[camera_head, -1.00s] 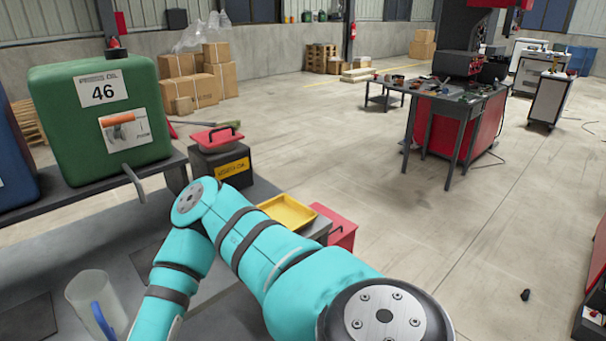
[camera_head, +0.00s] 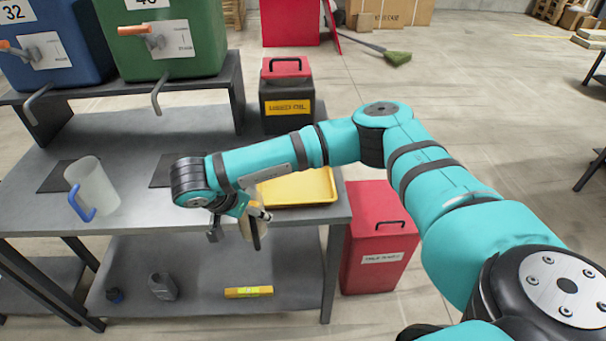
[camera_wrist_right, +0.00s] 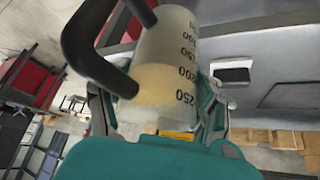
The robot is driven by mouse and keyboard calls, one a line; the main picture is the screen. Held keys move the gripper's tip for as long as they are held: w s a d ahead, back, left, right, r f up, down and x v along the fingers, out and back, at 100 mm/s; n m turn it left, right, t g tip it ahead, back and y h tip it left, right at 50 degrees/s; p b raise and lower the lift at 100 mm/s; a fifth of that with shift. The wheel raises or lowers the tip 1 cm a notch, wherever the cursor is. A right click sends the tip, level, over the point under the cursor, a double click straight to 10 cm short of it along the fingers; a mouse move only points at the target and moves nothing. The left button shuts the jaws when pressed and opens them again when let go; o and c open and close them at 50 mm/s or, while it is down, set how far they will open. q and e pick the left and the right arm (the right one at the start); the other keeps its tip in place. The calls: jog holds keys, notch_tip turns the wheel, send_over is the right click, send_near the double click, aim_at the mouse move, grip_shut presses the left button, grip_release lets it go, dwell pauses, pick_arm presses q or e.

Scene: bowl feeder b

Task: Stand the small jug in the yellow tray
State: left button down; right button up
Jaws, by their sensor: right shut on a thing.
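My right gripper (camera_head: 243,212) is shut on the small jug (camera_wrist_right: 165,55), a pale jug with printed graduations, a black handle and an amber band inside. In the head view the small jug (camera_head: 246,228) shows only partly below my wrist, roughly upright, near the bench's front edge. It is left of and nearer than the yellow tray (camera_head: 322,186), and apart from it. The tray lies at the bench's right end, its left part hidden by my forearm; its visible part looks empty. My left gripper is out of view.
A larger jug with a blue handle (camera_head: 97,187) stands on the bench (camera_head: 140,218) at left. A used-oil can (camera_head: 287,100) stands behind the tray. A red bin (camera_head: 378,240) stands right of the bench. Blue and green drums (camera_head: 160,35) sit on the rear shelf.

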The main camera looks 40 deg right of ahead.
jog(key=w+d+r+m+g, duration=0.1)
jog(key=w+d+r+m, duration=0.2)
jog(key=w+d, duration=0.25)
jog(key=shift+n, duration=0.3)
jog(key=d+f+b, duration=0.1)
jog(key=d+b, duration=0.1)
jog(key=d, duration=0.3)
jog(key=d+f+b, duration=0.2)
jog(key=d, duration=0.3)
jog(key=w+d+f+b, duration=0.1)
jog(key=d+b, duration=0.1)
jog(key=d, duration=0.2)
jog(key=shift+w+d+f+b, duration=0.1)
jog(key=shift+d+f+b, duration=0.3)
jog(key=shift+r+h, duration=0.15)
jog(key=shift+h, duration=0.15)
jog(key=o, duration=1.3)
